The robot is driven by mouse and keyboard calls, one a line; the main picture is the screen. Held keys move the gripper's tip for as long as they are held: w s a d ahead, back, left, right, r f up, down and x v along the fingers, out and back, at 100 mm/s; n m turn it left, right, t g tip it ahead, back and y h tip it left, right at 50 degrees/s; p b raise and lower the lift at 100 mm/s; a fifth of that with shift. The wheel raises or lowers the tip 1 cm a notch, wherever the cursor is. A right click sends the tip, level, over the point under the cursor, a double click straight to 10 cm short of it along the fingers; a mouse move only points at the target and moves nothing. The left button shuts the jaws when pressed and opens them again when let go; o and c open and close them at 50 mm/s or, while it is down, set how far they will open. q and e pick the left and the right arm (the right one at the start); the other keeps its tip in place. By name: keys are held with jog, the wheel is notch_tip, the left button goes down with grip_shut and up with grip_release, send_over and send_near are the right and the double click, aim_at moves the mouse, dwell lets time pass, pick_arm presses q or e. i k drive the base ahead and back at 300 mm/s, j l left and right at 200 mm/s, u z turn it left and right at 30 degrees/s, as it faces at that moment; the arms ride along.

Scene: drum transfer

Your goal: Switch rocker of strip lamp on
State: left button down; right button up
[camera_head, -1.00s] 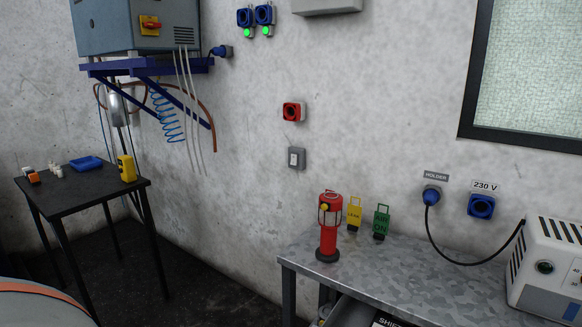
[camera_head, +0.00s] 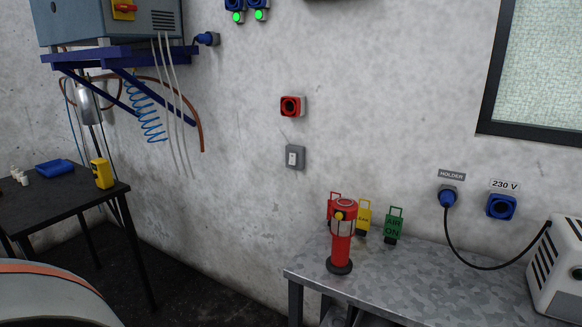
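A grey wall box with a white rocker (camera_head: 292,157) is fixed to the concrete wall near the middle of the view, below a red socket. Whether this rocker belongs to the strip lamp cannot be told, and its on or off position is too small to read. No strip lamp shows clearly. Neither of my grippers is in view.
A metal bench (camera_head: 390,285) at the lower right bears a red lantern (camera_head: 341,240), tags and a white device (camera_head: 558,268). A black table (camera_head: 65,205) stands left. A red socket (camera_head: 292,106) and blue socket (camera_head: 501,206) are on the wall. Dark floor lies between table and bench.

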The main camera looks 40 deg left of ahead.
aim_at(292, 158)
jog(key=j+z, duration=0.2)
jog(key=j, duration=0.55)
jog(key=i+j+z, duration=0.2)
jog(key=j, duration=0.55)
jog(key=k+j+z, duration=0.2)
jog(key=j, duration=0.55)
jog(key=j+z, duration=0.25)
jog(key=j, duration=0.5)
jog(key=k, duration=0.05)
